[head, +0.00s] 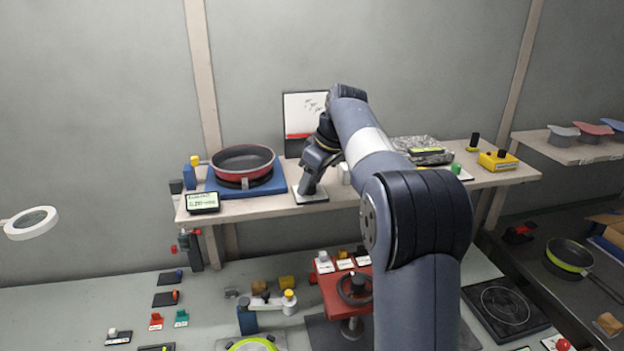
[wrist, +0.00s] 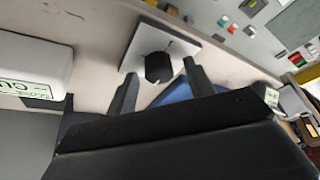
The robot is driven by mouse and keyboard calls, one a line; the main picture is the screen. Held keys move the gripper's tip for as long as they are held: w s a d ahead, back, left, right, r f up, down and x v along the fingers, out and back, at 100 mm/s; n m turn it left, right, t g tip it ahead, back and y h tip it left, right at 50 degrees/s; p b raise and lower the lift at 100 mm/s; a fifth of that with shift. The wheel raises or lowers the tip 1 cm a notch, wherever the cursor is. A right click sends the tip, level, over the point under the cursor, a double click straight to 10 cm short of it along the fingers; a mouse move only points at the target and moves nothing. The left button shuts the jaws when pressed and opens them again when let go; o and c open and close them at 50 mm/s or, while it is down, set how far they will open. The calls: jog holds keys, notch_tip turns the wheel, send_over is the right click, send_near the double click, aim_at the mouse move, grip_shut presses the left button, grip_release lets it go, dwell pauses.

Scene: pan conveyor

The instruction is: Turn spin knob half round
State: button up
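A black round knob (wrist: 158,68) sits on a white plate (wrist: 205,52) with a small dark mark, seen in the wrist view. The two fingers of my gripper (wrist: 160,71) are apart, and the knob shows between their tips with a gap on the right side. I cannot tell how deep the fingers reach around it. In the head view my gripper (head: 308,190) points down over the white plate (head: 322,197) on the wooden bench. It hides the knob there.
A red pan (head: 243,176) on a blue base (head: 278,183) stands left of my gripper, with a green display (head: 202,201) in front. A whiteboard (head: 303,112) stands behind. A yellow box (head: 497,161) is at the bench's right. A red valve stand (head: 330,289) is below.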

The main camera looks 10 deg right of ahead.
jog(key=c, duration=1)
jog(key=shift+o, duration=0.2)
jog(key=shift+m, duration=0.4)
